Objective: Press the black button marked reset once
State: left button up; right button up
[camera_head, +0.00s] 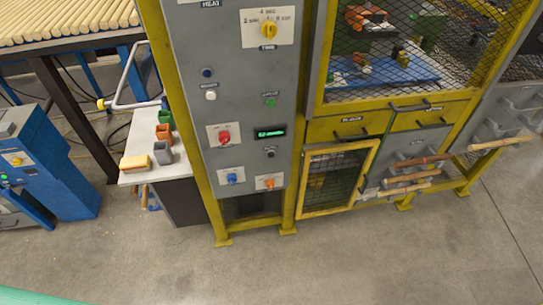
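The grey control panel (241,139) stands upright in a yellow frame near the middle of the view. A small black button (270,154) sits low on its right side, below a green-lit display (270,133). A small label is just above this button, but its lettering is too small to read surely. Another dark button (207,73), black or dark blue, sits higher on the left, above a white button (211,95). Neither of my grippers is in view, and nothing covers the panel's buttons.
The panel also holds a green button (270,102), a yellow dial (269,29), and red (224,137), blue (232,178) and orange (269,183) knobs. A mesh cabinet (339,178) stands right. A side table (180,166) with coloured holders stands left. The floor in front is clear.

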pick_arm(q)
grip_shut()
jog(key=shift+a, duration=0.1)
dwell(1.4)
